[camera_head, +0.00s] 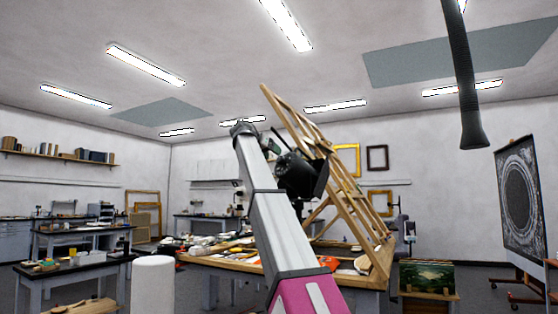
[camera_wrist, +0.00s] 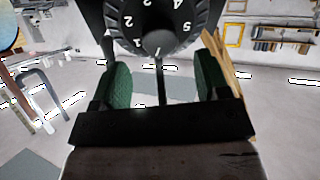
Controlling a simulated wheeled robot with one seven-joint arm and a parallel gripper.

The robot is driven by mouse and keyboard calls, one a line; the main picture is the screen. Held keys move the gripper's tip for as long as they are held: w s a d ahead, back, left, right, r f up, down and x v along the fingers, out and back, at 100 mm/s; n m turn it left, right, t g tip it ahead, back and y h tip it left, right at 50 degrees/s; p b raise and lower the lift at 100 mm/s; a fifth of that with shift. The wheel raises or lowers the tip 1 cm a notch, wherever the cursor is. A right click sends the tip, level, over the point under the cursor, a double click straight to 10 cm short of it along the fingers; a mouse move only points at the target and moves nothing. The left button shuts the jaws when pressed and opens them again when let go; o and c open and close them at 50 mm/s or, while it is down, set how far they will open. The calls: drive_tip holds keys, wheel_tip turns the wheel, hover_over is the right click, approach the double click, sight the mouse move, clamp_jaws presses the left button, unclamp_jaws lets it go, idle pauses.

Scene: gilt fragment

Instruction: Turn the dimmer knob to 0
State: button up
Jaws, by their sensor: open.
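The dimmer knob (camera_wrist: 158,42) is a dark round hub on a black dial (camera_wrist: 190,22) with white numerals, cut off by the top edge of the wrist view. Numerals such as 1, 2, 4 and 5 show; no 0 is readable and I cannot tell the setting. My gripper (camera_wrist: 161,78) is open, with a green pad on each side and the knob ahead between them. I cannot tell whether either pad touches it. In the head view, a black rounded body (camera_head: 299,174) is at the end of my arm; the numerals do not show there.
A wooden easel-like frame (camera_head: 345,185) leans over a cluttered worktable (camera_head: 225,262) around my arm. A black hanging duct (camera_head: 464,90) comes down at the right. A white cylinder (camera_head: 152,286) stands at front left. A dark ornate panel (camera_head: 521,203) stands far right.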

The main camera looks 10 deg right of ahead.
sight(279, 158)
drive_tip(key=shift+x, duration=2.7)
drive_tip(key=shift+c, duration=0.4)
drive_tip(key=c, duration=0.8)
